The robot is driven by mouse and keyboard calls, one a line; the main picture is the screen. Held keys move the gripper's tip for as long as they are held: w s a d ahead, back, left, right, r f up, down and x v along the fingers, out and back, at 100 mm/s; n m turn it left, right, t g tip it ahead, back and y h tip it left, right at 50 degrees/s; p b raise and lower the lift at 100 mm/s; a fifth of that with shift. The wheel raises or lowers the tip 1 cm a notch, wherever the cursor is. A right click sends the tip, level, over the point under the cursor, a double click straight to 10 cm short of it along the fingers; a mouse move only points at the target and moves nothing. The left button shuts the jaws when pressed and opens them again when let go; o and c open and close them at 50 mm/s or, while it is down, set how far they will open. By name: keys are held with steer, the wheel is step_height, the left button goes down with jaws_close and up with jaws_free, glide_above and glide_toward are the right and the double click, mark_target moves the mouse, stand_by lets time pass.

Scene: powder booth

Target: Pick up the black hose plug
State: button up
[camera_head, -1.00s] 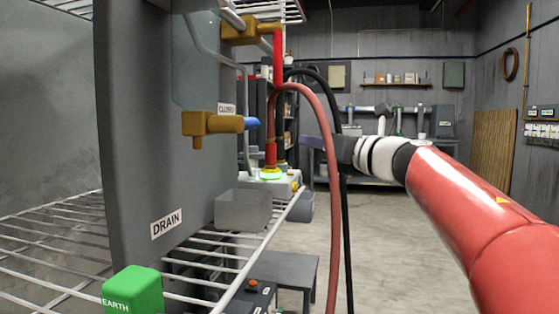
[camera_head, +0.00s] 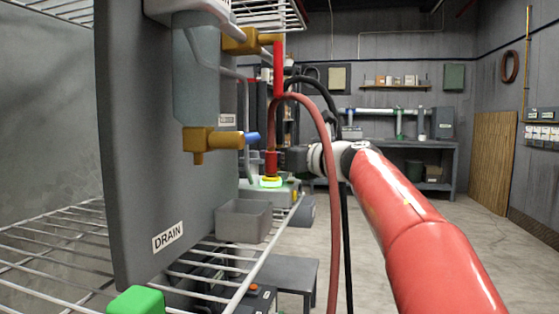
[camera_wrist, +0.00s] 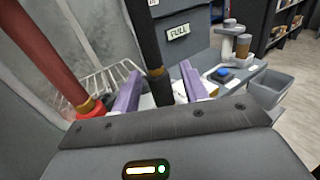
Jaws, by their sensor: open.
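The black hose plug (camera_wrist: 160,88) is the thicker dark end of the black hose (camera_wrist: 143,35) in the wrist view. It stands between my gripper's two purple fingers (camera_wrist: 160,72), with visible space on each side. My gripper is open. In the head view my gripper (camera_head: 285,159) is beside the red plug (camera_head: 271,161) and behind the red hose (camera_head: 326,130). The black hose (camera_head: 318,79) arches behind the red hose there. The black plug and my fingertips are hidden or too dark to make out in the head view.
The red plug (camera_wrist: 87,106) and its hose are close on the left in the wrist view. The grey DRAIN panel (camera_head: 150,180), wire shelf (camera_head: 235,285) and grey bin (camera_head: 243,221) are left of my arm. Open floor lies to the right.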

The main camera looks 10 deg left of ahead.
jaws_close()
